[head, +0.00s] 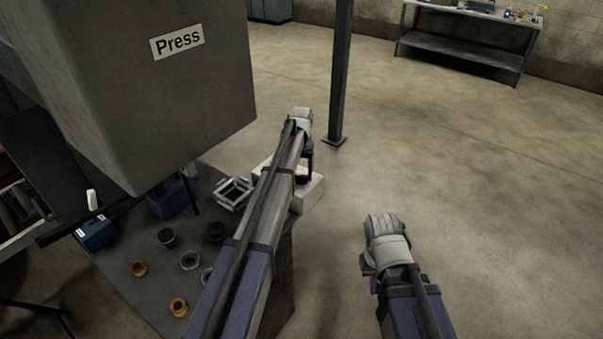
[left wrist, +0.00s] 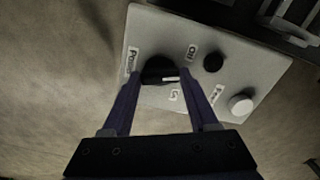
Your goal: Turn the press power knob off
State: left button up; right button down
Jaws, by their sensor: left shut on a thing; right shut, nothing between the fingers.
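The press's control box (head: 313,193) is pale and stands at the right end of the bench, below my left arm. In the left wrist view its face (left wrist: 140,30) carries a dark power knob (left wrist: 158,70) beside a "Power" label. My left gripper (head: 307,165) points down at the box and is shut on this knob, with a finger on each side (left wrist: 160,86). A white mark shows on the knob, towards the right, between two small labels; the upper seems to read "Off". The knob's exact setting is unclear. My right gripper (head: 369,268) is shut and empty over open floor, mostly hidden by its wrist.
The face also has a small black knob (left wrist: 213,62) and a white button (left wrist: 241,104). The large press housing (head: 190,95) hangs at left above the bench (head: 130,290), which holds several small parts and a square metal frame (head: 234,193). A post (head: 340,75) stands behind; floor at right is clear.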

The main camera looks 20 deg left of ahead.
aim_at(301, 175)
pick_arm(q)
jog(key=n, duration=0.4)
jog(key=shift+n, duration=0.4)
dwell(0.4)
jog(key=o, duration=1.4)
jog(key=shift+r, duration=0.15)
notch_tip(301, 175, up, 8)
jog(key=p, duration=0.8)
jog(key=shift+f, duration=0.2)
